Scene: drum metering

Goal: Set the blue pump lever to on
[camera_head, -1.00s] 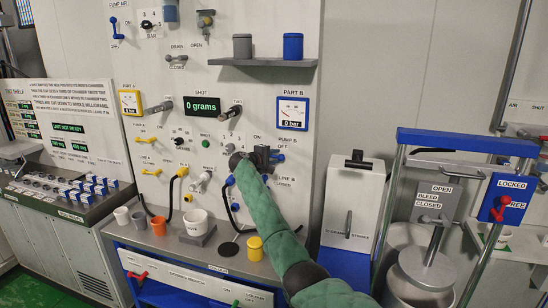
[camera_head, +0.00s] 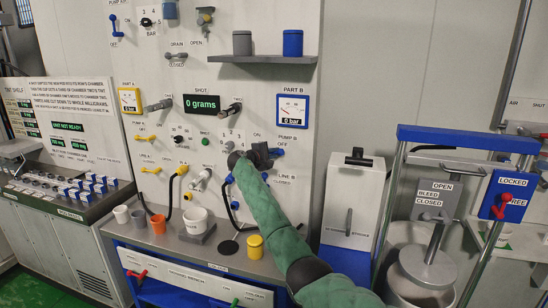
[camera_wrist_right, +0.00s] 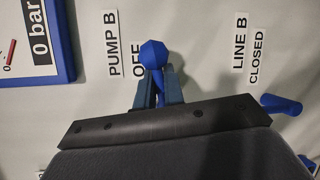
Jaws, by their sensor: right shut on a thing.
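The blue pump lever (camera_head: 277,152) sits on the grey panel below the PUMP B label. Its knob (camera_wrist_right: 154,53) shows in the right wrist view, beside the word OFF. My right gripper (camera_head: 266,155) is at the lever, and its fingers (camera_wrist_right: 158,92) are shut on the lever's shaft just below the knob. The ON label (camera_head: 258,138) is to the left of the lever in the head view, and OFF is to the right. The lever's base is hidden by my gripper. My left gripper is not in view.
A blue LINE B lever (camera_wrist_right: 281,105) is close by, under its CLOSED label. The PART B gauge (camera_head: 293,110) is above, reading 0 bar. A shelf (camera_head: 262,60) with two cups is higher up. A yellow cup (camera_head: 253,246) stands on the bench below.

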